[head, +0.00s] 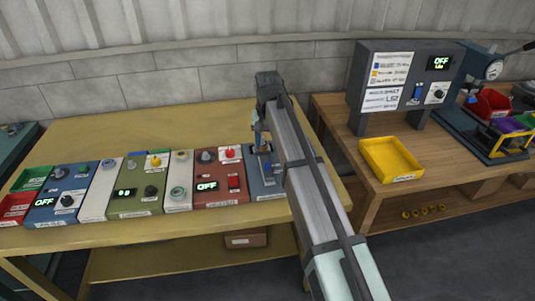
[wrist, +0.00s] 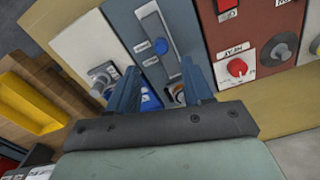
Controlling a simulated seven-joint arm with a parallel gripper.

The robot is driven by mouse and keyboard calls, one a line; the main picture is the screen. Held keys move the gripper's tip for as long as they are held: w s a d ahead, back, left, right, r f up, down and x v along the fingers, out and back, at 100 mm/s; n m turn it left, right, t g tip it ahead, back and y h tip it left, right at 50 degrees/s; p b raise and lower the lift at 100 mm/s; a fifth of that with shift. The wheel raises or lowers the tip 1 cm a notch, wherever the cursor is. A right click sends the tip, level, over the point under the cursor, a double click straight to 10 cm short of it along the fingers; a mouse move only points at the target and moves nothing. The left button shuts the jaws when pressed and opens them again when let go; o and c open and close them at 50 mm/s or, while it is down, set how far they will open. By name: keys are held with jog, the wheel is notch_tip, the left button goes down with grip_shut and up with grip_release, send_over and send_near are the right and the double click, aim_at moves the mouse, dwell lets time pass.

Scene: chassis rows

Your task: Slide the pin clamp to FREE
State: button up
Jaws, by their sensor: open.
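My gripper (head: 262,148) is over the back part of this panel, pointing down. In the wrist view my gripper (wrist: 158,70) is open, its two fingers apart with nothing held between them. A small round knob (wrist: 179,93) shows beside the right finger, partly hidden. My arm hides the panel's right side in the head view.
A red panel (head: 219,187) with a red knob (wrist: 236,67) and switch adjoins the blue one. More panels and bins run left along the table (head: 190,121). A second bench at right holds a yellow tray (head: 391,160) and a dark control box (head: 395,62).

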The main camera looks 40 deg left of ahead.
jog(key=shift+r, duration=2.7)
